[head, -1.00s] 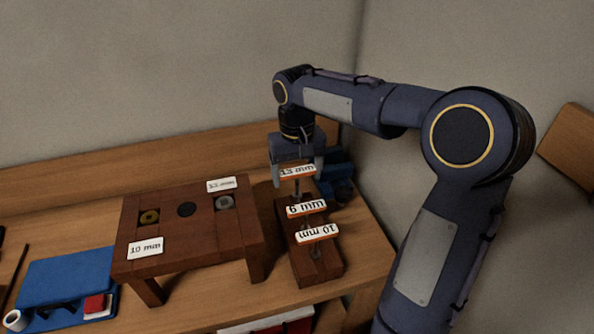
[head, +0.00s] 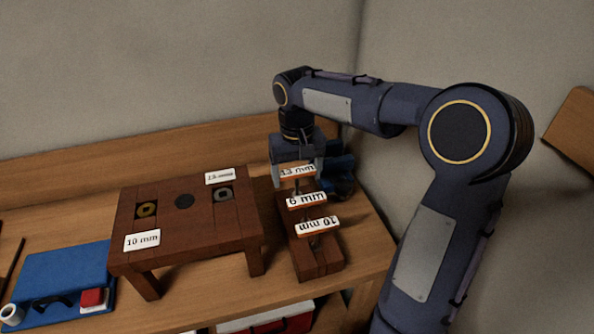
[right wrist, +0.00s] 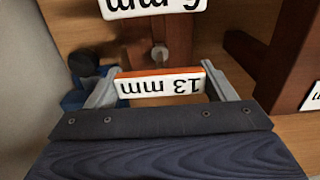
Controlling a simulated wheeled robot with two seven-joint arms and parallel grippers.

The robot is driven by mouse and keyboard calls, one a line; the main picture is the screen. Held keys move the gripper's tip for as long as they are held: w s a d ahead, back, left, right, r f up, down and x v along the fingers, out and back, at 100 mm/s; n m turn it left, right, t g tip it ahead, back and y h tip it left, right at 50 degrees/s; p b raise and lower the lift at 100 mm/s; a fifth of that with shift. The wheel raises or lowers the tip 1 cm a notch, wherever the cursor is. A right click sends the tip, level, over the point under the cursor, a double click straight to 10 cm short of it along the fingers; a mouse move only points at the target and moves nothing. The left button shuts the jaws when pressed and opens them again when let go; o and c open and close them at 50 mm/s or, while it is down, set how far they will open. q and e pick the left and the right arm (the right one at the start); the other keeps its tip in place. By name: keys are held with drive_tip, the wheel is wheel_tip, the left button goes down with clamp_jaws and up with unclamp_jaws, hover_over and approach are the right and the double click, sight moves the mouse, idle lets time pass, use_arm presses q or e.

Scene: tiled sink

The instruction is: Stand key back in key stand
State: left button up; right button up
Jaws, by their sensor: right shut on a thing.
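My right gripper (head: 297,180) is shut on the handle of the 13 mm key (head: 297,171), which stands upright with its shaft down at the far end of the wooden key stand (head: 322,265). The right wrist view shows the orange-edged 13 mm handle (right wrist: 160,87) between the two fingers. I cannot tell whether the shaft's tip is in a hole; the 6 mm handle hides it. The 6 mm key (head: 306,200) and the 10 mm key (head: 317,225) stand in the nearer part of the stand. My left gripper is not in view.
A blue tray (head: 60,270) with small items lies at far left. Blue things (head: 340,180) sit just behind the stand. The wall closes off the back and right.

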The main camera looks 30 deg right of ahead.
drive_tip(key=shift+f+b, duration=0.45)
drive_tip(key=shift+f, duration=0.35)
drive_tip(key=o, duration=1.1)
drive_tip(key=shift+r, duration=0.1)
wheel_tip(320, 180, up, 8)
drive_tip(key=shift+f+p, duration=0.2)
drive_tip(key=shift+p, duration=0.15)
